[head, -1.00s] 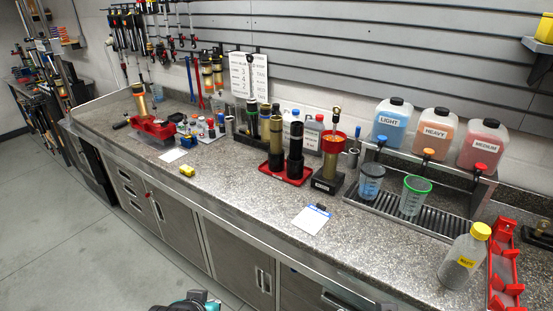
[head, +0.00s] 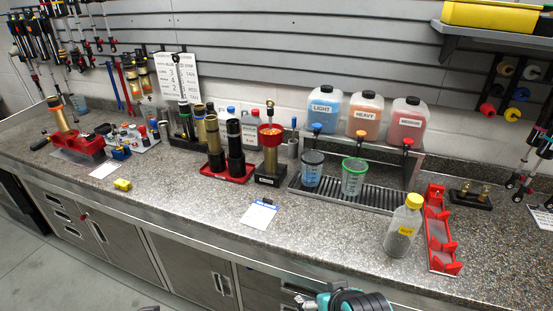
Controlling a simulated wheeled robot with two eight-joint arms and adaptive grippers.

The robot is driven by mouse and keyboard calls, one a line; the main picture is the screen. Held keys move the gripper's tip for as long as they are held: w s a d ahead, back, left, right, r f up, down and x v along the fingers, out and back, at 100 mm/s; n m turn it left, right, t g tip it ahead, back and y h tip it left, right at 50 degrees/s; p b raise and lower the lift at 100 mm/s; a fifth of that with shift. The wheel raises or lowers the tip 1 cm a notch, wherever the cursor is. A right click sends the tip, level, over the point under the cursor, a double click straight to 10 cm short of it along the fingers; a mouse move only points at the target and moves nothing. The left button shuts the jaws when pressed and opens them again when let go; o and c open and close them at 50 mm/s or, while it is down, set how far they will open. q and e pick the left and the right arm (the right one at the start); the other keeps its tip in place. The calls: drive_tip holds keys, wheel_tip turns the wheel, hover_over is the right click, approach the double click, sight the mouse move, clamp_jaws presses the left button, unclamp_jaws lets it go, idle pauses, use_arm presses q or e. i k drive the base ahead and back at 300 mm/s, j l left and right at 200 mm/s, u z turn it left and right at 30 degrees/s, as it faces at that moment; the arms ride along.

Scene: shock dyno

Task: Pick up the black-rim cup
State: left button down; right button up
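The black-rim cup (head: 313,168) is a clear, bluish cup with a dark rim. It stands upright on the slotted drip tray (head: 378,201) of the dispenser stand, near its left end. A similar cup with a green rim (head: 353,177) stands just to its right on the same tray. No gripper fingers are visible. Only a teal and black part of mine shows at the bottom edge, well below and apart from the cups.
Light, heavy and medium fluid jugs (head: 366,115) stand on the shelf behind the cups. A yellow-capped bottle (head: 404,226) and red rack (head: 440,235) are to the right. A red funnel-topped cylinder (head: 270,150) is left. The counter front is mostly clear around a white card (head: 259,214).

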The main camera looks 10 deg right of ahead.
sight(312, 161)
drive_tip(key=i+j+z, duration=0.15)
drive_tip(key=i+j, duration=0.3)
drive_tip(key=i+j+z, duration=0.15)
drive_tip(key=i+j, duration=0.3)
drive_tip(key=j, duration=0.15)
drive_tip(key=i+j+z, duration=0.1)
drive_tip(key=i+j, duration=0.3)
drive_tip(key=j, duration=0.2)
